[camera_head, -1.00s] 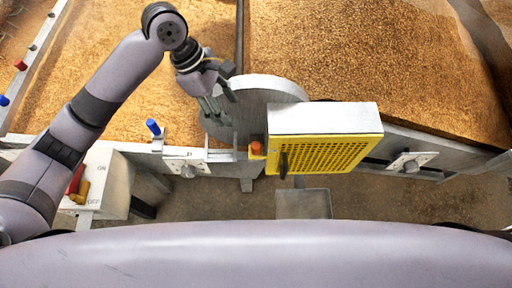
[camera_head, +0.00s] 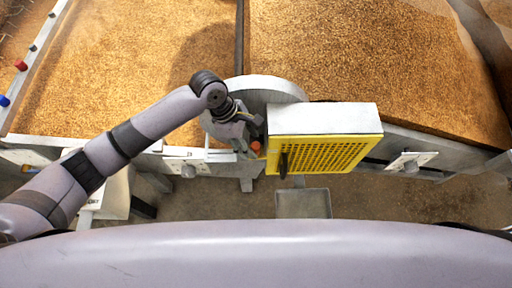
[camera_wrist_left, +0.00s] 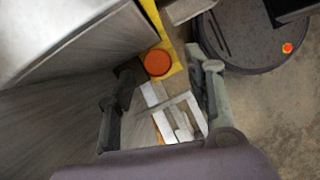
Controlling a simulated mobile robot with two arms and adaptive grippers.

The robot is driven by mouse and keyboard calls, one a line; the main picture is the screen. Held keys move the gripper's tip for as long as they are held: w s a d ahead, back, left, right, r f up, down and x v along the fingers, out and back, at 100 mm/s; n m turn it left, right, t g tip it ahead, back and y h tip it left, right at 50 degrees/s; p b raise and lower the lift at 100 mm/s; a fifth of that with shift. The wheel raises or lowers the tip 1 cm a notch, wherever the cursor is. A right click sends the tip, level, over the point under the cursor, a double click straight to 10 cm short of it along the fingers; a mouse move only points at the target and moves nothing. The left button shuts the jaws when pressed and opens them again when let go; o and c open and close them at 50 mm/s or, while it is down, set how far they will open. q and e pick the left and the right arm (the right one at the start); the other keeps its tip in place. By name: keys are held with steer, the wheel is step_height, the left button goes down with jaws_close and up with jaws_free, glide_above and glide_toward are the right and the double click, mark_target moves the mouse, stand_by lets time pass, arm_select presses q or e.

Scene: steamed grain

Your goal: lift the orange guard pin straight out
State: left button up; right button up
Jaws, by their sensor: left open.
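The orange guard pin (camera_head: 256,146) sits at the left edge of the yellow perforated guard (camera_head: 325,154), partly hidden by my left gripper in the head view. In the left wrist view the pin (camera_wrist_left: 158,62) shows as a round orange top on a yellow strip. My left gripper (camera_head: 245,145) is open above and close to the pin. In the wrist view its two fingers (camera_wrist_left: 163,75) stand left and right of the pin's top, with a gap on each side. I cannot tell the height between fingertips and pin. My right gripper is not in view.
The guard's grey metal housing (camera_head: 325,118) stands directly right of my left gripper. A large grey disc (camera_head: 263,90) lies behind it. A metal bracket (camera_head: 190,167) is to the left. A grey tray (camera_head: 303,204) is on the floor in front. Grain beds (camera_head: 350,60) fill the back.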

arm_select(q)
steer(key=shift+x, duration=0.75)
steer(key=shift+d, duration=0.1)
steer(key=shift+c, duration=0.4)
jaws_close()
